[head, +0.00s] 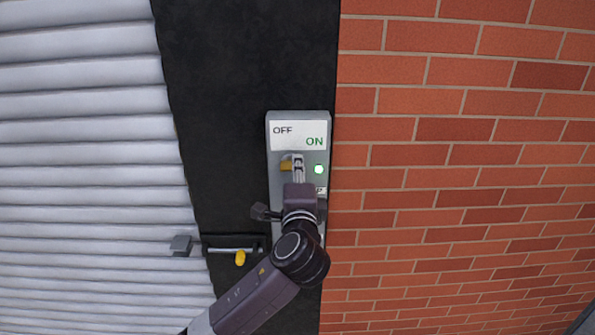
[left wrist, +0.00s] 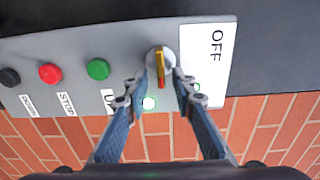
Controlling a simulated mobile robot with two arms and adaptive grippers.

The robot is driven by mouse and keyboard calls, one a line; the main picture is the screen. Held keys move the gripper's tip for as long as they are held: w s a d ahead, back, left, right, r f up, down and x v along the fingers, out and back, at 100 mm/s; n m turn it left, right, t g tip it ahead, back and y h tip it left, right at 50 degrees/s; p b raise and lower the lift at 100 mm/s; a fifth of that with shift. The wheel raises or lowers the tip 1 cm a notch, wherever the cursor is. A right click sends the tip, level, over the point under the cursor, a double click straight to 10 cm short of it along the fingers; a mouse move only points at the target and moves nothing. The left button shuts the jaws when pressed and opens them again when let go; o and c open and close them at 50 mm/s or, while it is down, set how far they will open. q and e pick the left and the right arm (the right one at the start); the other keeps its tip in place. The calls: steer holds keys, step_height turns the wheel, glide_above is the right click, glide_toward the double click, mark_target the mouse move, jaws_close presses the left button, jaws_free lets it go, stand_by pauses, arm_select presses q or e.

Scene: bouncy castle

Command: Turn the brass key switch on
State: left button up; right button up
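The brass key (head: 286,165) sits in its switch on a grey control box (head: 273,190), below a white label reading OFF at left and ON at right. In the left wrist view the brass key (left wrist: 160,68) stands in a round silver collar, its bar running across the box's width. A green lamp (head: 318,169) beside it is lit; it also shows in the left wrist view (left wrist: 149,103). My left gripper (head: 298,165) is at the switch. In the left wrist view its fingers (left wrist: 164,85) are apart, one on each side of the key's near end, with gaps visible. My right gripper is out of view.
The box also carries green (left wrist: 98,69), red (left wrist: 50,74) and black (left wrist: 9,77) buttons. A brick wall (head: 460,170) is at right, a slatted shutter (head: 80,130) at left. A latch with a yellow knob (head: 240,258) sits low on the dark post (head: 240,60).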

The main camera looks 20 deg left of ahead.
arm_select(q)
steer(key=v, duration=1.2)
